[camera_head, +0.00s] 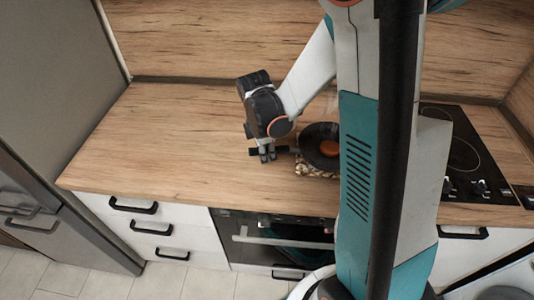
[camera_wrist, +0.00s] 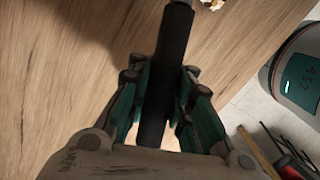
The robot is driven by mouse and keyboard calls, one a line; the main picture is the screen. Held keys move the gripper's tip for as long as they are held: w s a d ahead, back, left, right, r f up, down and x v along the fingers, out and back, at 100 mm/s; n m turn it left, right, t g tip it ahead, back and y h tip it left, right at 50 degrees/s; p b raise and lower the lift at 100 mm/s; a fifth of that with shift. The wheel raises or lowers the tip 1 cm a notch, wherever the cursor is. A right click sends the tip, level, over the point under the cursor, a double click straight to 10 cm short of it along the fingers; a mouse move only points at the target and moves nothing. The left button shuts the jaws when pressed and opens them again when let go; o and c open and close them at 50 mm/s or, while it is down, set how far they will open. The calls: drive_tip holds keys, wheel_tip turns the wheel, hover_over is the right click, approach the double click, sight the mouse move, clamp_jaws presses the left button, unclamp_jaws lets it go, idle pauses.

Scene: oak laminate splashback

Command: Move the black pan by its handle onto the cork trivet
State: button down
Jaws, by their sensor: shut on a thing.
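The black pan (camera_head: 311,133) is near the middle of the counter, partly hidden by my arm, with a round orange thing (camera_head: 329,148) in it. Its handle (camera_head: 284,149) points left. My gripper (camera_head: 266,154) is shut on the handle. In the wrist view, the dark handle (camera_wrist: 172,50) runs between the fingers of my gripper (camera_wrist: 161,76). The cork trivet (camera_head: 308,170) shows as a light brown patterned edge below the pan's near side; a bit of it seems to show at the top of the wrist view (camera_wrist: 212,4). I cannot tell whether the pan touches it.
A black hob (camera_head: 462,150) with knobs is to the right. The wooden counter (camera_head: 165,135) is clear on the left, beside a grey fridge (camera_head: 55,80). An oven (camera_head: 265,232) and white drawers (camera_head: 150,225) are below the front edge. A wooden splashback (camera_head: 210,40) stands behind.

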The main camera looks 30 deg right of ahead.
drive_tip(key=shift+f+b, duration=0.3)
idle(0.5)
drive_tip(key=c, duration=1.4)
unclamp_jaws()
drive_tip(key=shift+o, duration=0.2)
drive_tip(key=shift+w+a+b, duration=0.1)
drive_tip(key=shift+w+a, duration=0.2)
drive_tip(key=shift+a, duration=0.85)
drive_tip(key=shift+w+a+b, duration=0.15)
drive_tip(key=shift+w+a, duration=0.1)
drive_tip(key=shift+a, duration=0.9)
drive_tip(key=shift+w+a+b, duration=0.1)
drive_tip(key=shift+w+a, duration=0.2)
drive_tip(key=shift+a, duration=0.85)
wheel_tip(320, 180, up, 7)
drive_tip(key=p, duration=0.4)
drive_tip(key=shift+p, duration=0.35)
